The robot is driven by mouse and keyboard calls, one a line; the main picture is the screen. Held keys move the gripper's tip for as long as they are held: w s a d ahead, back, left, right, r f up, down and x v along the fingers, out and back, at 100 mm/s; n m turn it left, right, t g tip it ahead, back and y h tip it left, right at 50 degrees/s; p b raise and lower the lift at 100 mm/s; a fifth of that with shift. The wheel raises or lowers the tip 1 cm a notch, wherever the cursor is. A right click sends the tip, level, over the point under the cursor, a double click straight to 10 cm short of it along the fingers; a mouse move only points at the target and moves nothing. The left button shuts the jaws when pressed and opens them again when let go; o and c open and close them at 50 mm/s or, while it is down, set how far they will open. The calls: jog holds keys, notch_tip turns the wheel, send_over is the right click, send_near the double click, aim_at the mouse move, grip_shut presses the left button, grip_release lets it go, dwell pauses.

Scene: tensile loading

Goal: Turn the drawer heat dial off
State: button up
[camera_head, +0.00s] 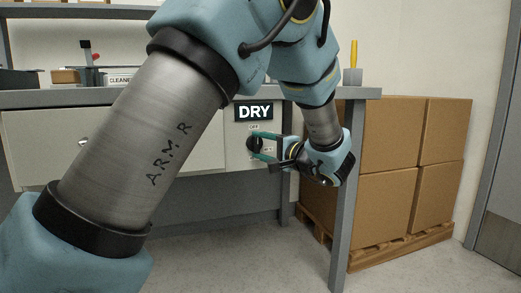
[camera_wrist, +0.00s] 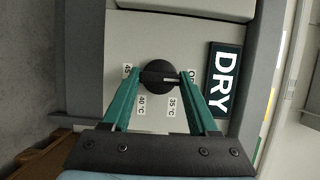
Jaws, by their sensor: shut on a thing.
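The heat dial (camera_head: 253,145) is a round black knob on the pale drawer front under the DRY sign. It also shows in the wrist view (camera_wrist: 157,77), with labels 45, 40 °C, 35 °C and a partly hidden OFF label (camera_wrist: 191,76) around it. A pale mark on its face lies toward the right, the side of the OFF label. My gripper (camera_wrist: 160,76) has its green fingers on opposite sides of the dial, shut on it. In the head view my gripper (camera_head: 258,146) reaches the dial from the right.
The DRY sign (camera_head: 254,111) is just above the dial. A grey table leg (camera_head: 347,190) stands close by my wrist. Stacked cardboard boxes (camera_head: 400,165) on a pallet fill the right. A wide drawer (camera_head: 30,135) is at left. The floor below is clear.

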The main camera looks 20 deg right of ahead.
dwell(0.4)
jog(key=o, duration=1.4)
jog(key=shift+s, duration=0.1)
jog(key=p+v, duration=0.2)
jog(key=v, duration=0.8)
jog(key=shift+s+p, duration=0.35)
